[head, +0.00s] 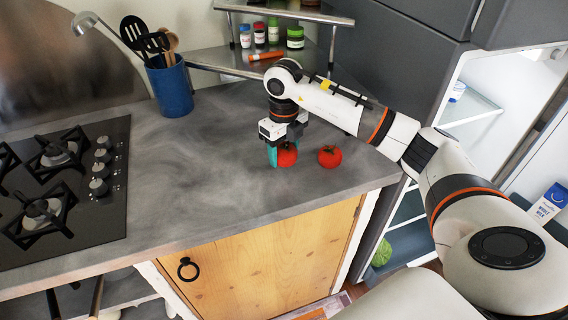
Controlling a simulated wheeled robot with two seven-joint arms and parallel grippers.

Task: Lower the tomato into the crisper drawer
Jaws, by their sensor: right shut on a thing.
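A red tomato (288,157) is at my right gripper (280,154), which is shut on it at the counter's right part. I cannot tell whether this tomato touches the counter. A second red tomato (330,156) sits on the counter just to the right, apart from the gripper. The open fridge (473,104) stands at the right, partly hidden behind my right arm. A green round vegetable (381,252) shows low inside it. I cannot make out the crisper drawer clearly. My left gripper is not in view.
A grey counter (200,190) has free room in its middle. A gas hob (70,190) is at the left, a blue utensil holder (170,88) at the back. A metal corner shelf (215,62) holds several jars. A milk carton (548,204) is at the far right.

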